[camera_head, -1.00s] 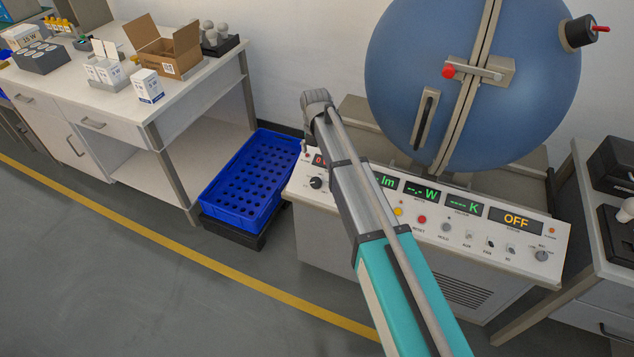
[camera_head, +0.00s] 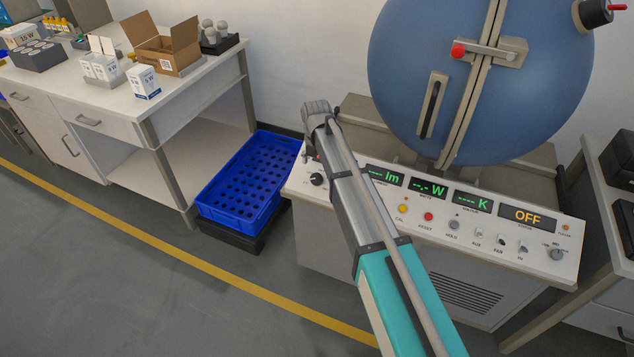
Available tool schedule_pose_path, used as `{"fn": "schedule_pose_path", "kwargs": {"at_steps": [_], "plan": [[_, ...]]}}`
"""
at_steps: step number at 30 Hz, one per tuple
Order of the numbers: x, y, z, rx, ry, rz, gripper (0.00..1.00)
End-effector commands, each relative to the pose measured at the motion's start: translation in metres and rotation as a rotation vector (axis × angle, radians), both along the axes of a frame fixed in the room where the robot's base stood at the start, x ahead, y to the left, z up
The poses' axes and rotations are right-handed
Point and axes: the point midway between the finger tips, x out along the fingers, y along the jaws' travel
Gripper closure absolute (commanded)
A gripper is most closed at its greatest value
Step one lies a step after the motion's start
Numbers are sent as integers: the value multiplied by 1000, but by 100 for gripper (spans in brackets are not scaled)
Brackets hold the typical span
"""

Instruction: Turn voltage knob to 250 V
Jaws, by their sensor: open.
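A white control panel (camera_head: 485,225) fronts the large blue sphere. A dark round knob (camera_head: 317,180) sits at its left end, probably the voltage knob; its label and scale are too small to read. A grey knob (camera_head: 556,254) is at the panel's right end. My gripper (camera_head: 318,112) is at the far end of my arm, above the panel's left end and apart from the dark knob in the picture. Its fingertips are not clearly visible. My arm covers the display above the dark knob.
Green displays (camera_head: 428,188) and an orange "OFF" display (camera_head: 527,216) line the panel, above buttons and switches. The blue sphere (camera_head: 475,80) stands behind. A blue crate (camera_head: 245,185) is left of the panel. A workbench (camera_head: 150,95) with boxes stands further left.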

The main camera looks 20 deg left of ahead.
Motion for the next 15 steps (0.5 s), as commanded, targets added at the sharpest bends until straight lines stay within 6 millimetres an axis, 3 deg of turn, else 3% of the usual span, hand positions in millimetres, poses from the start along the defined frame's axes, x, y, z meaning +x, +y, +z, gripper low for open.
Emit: {"fn": "schedule_pose_path", "kwargs": {"at_steps": [15], "plan": [[0,-1,-43,0,0,-1,6]]}}
